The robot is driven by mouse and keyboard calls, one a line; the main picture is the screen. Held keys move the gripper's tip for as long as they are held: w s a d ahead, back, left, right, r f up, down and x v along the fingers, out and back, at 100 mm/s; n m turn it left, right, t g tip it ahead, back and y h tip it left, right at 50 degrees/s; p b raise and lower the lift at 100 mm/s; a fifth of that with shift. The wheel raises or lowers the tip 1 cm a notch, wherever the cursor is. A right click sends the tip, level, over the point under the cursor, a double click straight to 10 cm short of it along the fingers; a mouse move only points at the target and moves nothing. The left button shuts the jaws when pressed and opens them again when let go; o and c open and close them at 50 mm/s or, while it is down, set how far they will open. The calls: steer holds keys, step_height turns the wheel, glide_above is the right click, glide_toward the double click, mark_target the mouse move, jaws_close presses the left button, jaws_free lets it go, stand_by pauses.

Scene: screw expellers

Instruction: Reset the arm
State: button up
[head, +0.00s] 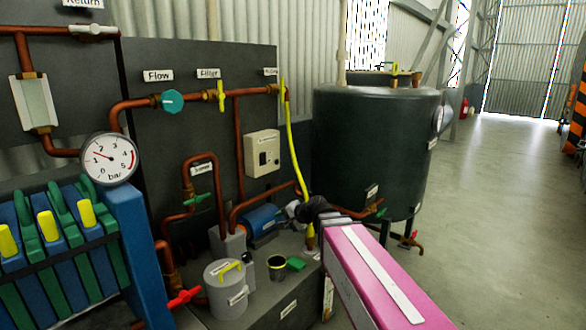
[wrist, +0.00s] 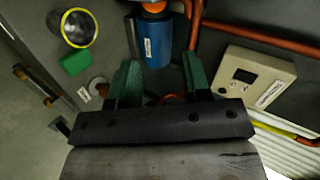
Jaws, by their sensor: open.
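My gripper shows in the wrist view (wrist: 160,82) with its two green fingers well apart. Nothing is between the fingertips. In the head view my pink arm reaches in from the lower right, and its dark end is near the blue motor (head: 262,220). In the wrist view the blue motor (wrist: 153,40) lies beyond the fingers, near the top middle. Contact between the gripper and the pipes cannot be told.
A black cup with a yellow rim (head: 277,267), a green block (head: 296,264) and a grey lidded pot (head: 226,290) stand on the grey bench. A beige control box (head: 262,153) and copper pipes are on the panel. A dark tank (head: 375,150) stands behind; open floor lies right.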

steer(key=s+d+f+n+g+h, duration=0.3)
steer(key=s+d+f, duration=0.4)
steer(key=d+f, duration=0.3)
steer(key=s+d+f+n+g+h, duration=0.2)
steer(key=s+d+f+h, duration=0.4)
steer(key=d+f, duration=0.3)
steer(key=s+d+g, duration=0.1)
steer(key=d, duration=0.2)
steer(key=shift+d+f+n+g, duration=0.2)
steer(key=shift+f+n+g, duration=0.15)
steer(key=shift+n+g, duration=0.05)
